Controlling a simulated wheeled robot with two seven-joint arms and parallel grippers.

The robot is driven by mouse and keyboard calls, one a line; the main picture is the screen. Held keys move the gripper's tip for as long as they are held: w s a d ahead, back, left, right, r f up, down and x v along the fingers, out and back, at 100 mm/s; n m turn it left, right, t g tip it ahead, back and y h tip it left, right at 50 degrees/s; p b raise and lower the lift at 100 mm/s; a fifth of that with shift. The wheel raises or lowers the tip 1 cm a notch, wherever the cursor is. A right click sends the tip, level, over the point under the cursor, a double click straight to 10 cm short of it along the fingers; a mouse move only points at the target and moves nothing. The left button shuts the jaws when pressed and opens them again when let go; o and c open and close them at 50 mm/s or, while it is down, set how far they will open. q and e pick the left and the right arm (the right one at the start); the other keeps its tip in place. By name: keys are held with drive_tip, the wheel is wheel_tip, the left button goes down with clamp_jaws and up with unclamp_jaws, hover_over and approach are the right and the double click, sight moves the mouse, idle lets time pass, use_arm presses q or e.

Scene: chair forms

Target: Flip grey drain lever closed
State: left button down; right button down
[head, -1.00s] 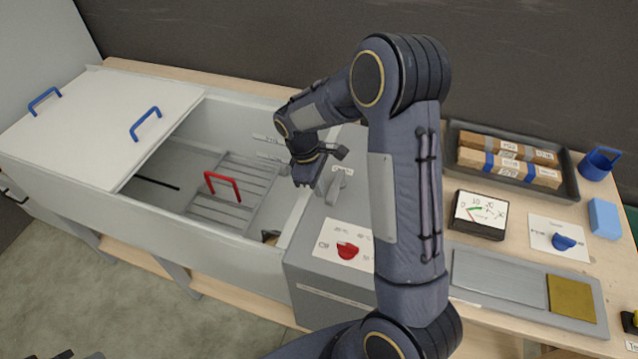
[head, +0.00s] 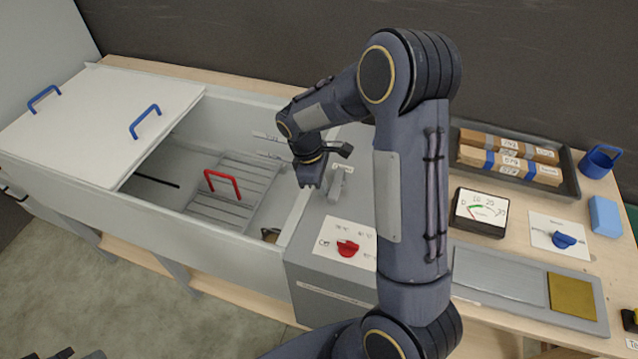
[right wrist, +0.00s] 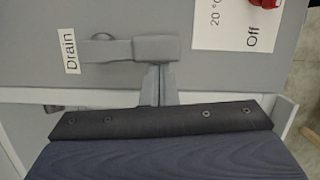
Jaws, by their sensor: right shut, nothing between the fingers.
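The grey drain lever (head: 337,185) sits on the grey control panel to the right of the basin. In the right wrist view the lever (right wrist: 155,48) lies sideways beside the label "Drain" (right wrist: 70,50). My right gripper (head: 309,184) is shut and empty, pointing down just left of the lever in the head view. In the right wrist view its narrow grey fingers (right wrist: 160,85) reach up to the lever's wide end; I cannot tell whether they touch it. A small dark part at the head view's bottom left edge may be my left gripper; its jaws cannot be made out.
The basin holds a slatted rack with a red handle (head: 222,183). A white lid with blue handles (head: 110,110) covers its left part. A red knob (head: 347,248) sits in front of the lever. A gauge (head: 480,213) and a tray (head: 560,183) with boxes stand to the right.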

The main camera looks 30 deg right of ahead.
sight(335, 194)
drive_tip(key=shift+s+d+n, duration=0.35)
drive_tip(key=shift+s+n, duration=0.35)
drive_tip(key=shift+n, duration=0.4)
drive_tip(key=n, duration=0.1)
drive_tip(key=s+d+n+t, duration=0.1)
drive_tip(key=shift+s+n+h+b, duration=0.25)
drive_tip(key=shift+n+h+b, duration=0.05)
drive_tip(key=n, duration=0.1)
drive_tip(key=s+d+n, duration=0.1)
drive_tip(key=shift+s+d+n+t, duration=0.1)
drive_tip(key=shift+d+n+t, duration=0.2)
drive_tip(key=shift+n+t, duration=0.1)
drive_tip(key=shift+s+d+r+n+p, duration=0.1)
drive_tip(key=shift+s+d+n+p, duration=0.25)
drive_tip(key=shift+d+n, duration=0.4)
drive_tip(key=d+n, duration=0.1)
drive_tip(key=n, duration=0.1)
drive_tip(key=d+n+t+p, duration=0.1)
drive_tip(key=n, duration=0.1)
drive_tip(key=shift+s, duration=0.2)
drive_tip(key=shift+d+p, duration=0.35)
drive_tip(key=shift+d, duration=0.4)
use_arm(q)
drive_tip(key=shift+w+d+r, duration=0.2)
drive_tip(key=shift+d+r, duration=0.7)
drive_tip(key=shift+d, duration=0.05)
use_arm(e)
drive_tip(key=shift+w+d, duration=0.2)
drive_tip(key=shift+d, duration=0.5)
